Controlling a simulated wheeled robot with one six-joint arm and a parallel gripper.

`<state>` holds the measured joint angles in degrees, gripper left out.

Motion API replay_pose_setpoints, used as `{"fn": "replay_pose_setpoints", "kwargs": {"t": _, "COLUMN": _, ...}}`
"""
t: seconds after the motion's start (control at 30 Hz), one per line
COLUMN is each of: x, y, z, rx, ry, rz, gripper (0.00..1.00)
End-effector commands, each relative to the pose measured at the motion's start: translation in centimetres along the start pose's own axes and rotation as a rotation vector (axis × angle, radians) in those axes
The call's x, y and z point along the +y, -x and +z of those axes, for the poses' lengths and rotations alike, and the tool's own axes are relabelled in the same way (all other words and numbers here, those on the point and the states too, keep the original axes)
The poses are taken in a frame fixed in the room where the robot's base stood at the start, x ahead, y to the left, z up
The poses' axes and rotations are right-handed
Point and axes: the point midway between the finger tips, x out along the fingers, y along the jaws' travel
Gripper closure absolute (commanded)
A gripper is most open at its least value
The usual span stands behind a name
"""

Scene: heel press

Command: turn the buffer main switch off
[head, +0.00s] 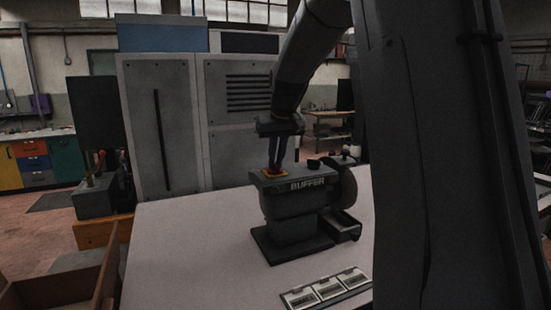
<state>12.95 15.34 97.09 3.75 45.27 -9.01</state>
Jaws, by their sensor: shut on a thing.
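The buffer (290,205), a dark grey machine with "BUFFER" lettered on its upper front, stands on the pale table. Its main switch (270,173) is a small red part on a yellow plate, on the left of the machine's top. My gripper (276,166) points down from above at this switch. Its fingers are close together and shut on the red part. The fingers hide most of the switch, so its turned position cannot be read. A dark knob (313,163) sits to the right on the same top.
The buffer's round wheel (342,188) and a small tray (343,226) are at its right side. Several framed labels (328,288) lie at the table's (185,250) front. Large grey cabinets (160,125) stand behind. The table's left part is clear.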

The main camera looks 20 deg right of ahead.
Motion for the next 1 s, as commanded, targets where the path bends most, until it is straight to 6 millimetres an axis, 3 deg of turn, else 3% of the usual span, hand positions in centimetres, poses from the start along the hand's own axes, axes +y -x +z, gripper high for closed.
{"fn": "replay_pose_setpoints", "kwargs": {"t": 0.73, "x": 0.09, "y": 0.08, "z": -0.09, "rx": 0.002, "ry": 0.095, "rz": -0.038, "gripper": 1.0}}
{"fn": "replay_pose_setpoints", "kwargs": {"t": 0.77, "x": 0.09, "y": 0.08, "z": -0.09, "rx": 0.002, "ry": 0.095, "rz": -0.038, "gripper": 0.88}}
{"fn": "replay_pose_setpoints", "kwargs": {"t": 0.87, "x": 0.08, "y": 0.07, "z": -0.08, "rx": 0.001, "ry": 0.095, "rz": -0.038, "gripper": 0.71}}
{"fn": "replay_pose_setpoints", "kwargs": {"t": 1.0, "x": 0.08, "y": 0.04, "z": -0.05, "rx": 0.001, "ry": 0.094, "rz": -0.038, "gripper": 0.71}}
